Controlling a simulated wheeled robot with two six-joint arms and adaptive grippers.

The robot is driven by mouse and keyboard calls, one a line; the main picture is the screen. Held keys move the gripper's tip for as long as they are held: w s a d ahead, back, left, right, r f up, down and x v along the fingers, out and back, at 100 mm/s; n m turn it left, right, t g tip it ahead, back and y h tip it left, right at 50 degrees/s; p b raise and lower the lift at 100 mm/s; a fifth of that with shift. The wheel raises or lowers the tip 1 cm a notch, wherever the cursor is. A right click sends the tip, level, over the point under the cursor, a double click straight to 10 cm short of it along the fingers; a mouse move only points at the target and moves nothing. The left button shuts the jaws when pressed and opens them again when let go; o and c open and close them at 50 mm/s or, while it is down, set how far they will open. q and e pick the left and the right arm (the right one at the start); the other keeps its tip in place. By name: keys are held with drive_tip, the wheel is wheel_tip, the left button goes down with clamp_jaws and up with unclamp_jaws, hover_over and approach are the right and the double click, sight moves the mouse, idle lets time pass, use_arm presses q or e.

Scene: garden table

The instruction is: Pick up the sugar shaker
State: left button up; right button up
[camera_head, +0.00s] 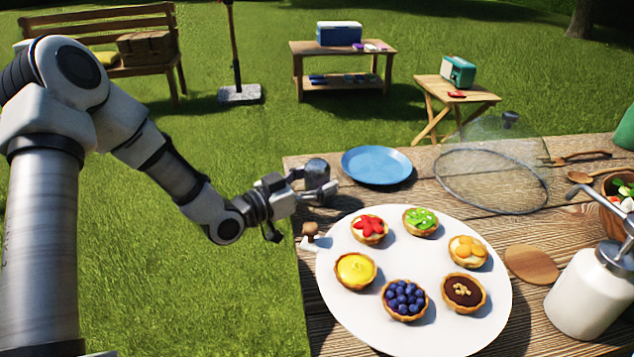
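My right gripper is not in view.
A white round platter (418,328) with several fruit tarts lies just in front of the gripper. A blue plate (376,165) lies to its right. A mesh food cover (490,181), a wooden disc (531,265) and a white bottle with a metal top (587,292) stand farther right.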

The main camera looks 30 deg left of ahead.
use_arm(q)
drive_tip(key=c, duration=0.8)
drive_tip(key=shift+o, duration=0.2)
